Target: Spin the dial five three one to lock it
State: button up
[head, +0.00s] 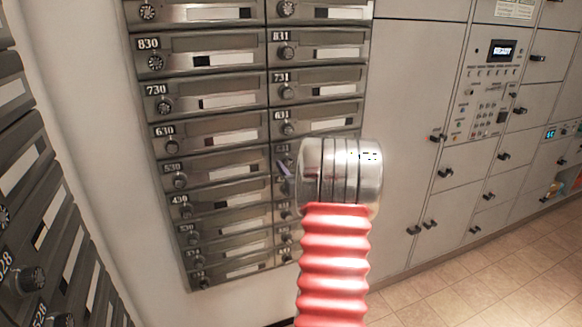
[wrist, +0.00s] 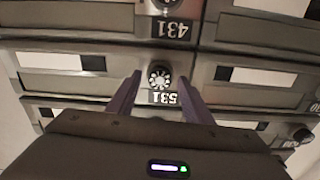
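The dial (wrist: 159,77) of mailbox 531 is a round dark knob with a pale, flower-like face, set just above its upside-down number plate (wrist: 163,97) in the wrist view. My gripper (wrist: 164,75) is open, with one dark finger on each side of the dial. A gap shows between each finger and the dial, and I cannot tell whether the tips reach its depth. In the head view, the end of my arm hides most of mailbox 531, and one purple-grey finger (head: 285,170) shows beside it. The dial's exact setting is too small to read.
Mailbox 431 (wrist: 172,28) has its own dial close by in the wrist view. Mailbox 631 (head: 315,120) is above in the head view. More mailboxes (head: 62,200) stand at the left. Grey parcel lockers (head: 420,90) and open tiled floor (head: 510,255) are at the right.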

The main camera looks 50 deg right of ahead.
jog(key=c, duration=0.9)
jog(key=shift+c, duration=0.2)
jog(key=shift+m, duration=0.3)
jog(key=shift+m, duration=0.9)
jog(key=o, duration=1)
jog(key=shift+o, duration=0.2)
